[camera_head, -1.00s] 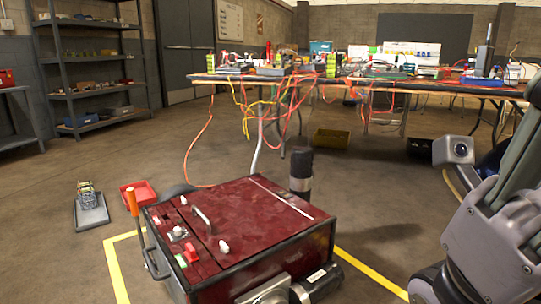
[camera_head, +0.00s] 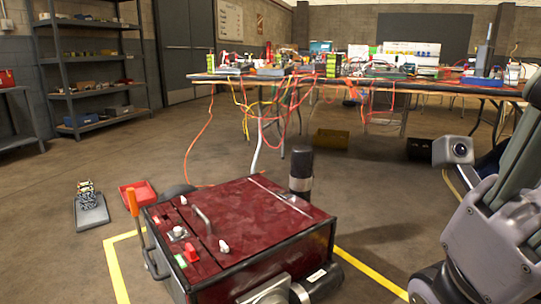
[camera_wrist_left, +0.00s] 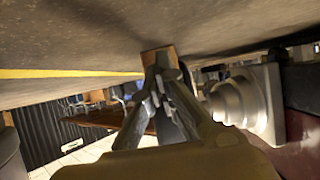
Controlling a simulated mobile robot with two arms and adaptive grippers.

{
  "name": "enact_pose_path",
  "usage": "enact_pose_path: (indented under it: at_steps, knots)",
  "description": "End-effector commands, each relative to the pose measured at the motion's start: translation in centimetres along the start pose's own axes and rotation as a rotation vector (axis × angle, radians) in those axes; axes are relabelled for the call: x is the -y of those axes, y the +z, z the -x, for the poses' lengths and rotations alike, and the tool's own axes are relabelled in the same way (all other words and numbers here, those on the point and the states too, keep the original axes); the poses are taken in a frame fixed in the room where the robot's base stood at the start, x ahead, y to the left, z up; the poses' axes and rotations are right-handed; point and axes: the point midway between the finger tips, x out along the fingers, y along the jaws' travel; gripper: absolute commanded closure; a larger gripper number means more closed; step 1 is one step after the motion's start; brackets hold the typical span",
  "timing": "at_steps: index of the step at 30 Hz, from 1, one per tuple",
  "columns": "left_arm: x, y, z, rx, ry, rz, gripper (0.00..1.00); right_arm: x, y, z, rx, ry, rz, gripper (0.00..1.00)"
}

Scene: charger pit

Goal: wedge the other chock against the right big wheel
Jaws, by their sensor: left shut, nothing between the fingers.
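A dark red machine (camera_head: 250,215) stands on the floor in the head view, and its side shows at the right edge of the left wrist view (camera_wrist_left: 303,95). A dark rounded edge (camera_head: 178,190) behind it may be a wheel. I cannot make out the right big wheel. My left gripper (camera_wrist_left: 160,72) is shut in the left wrist view. A small tan block (camera_wrist_left: 160,56), perhaps a chock, shows right at its fingertips, not between them; I cannot tell if they touch. A silver stepped round part (camera_wrist_left: 240,102) is to its right. My right gripper is not in view.
Yellow floor tape (camera_head: 370,270) borders the machine. An orange-topped lever (camera_head: 132,203) stands at its left side. A long table (camera_head: 420,86) with hanging cables is behind. Open floor lies between.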

Motion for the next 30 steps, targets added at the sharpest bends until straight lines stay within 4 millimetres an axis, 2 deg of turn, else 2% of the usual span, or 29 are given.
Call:
enact_pose_path:
  at_steps: [30]
  knots:
    - [0.0,-0.7,-1.1,-0.001,0.001,0.001,1.00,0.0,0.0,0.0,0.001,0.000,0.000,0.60]
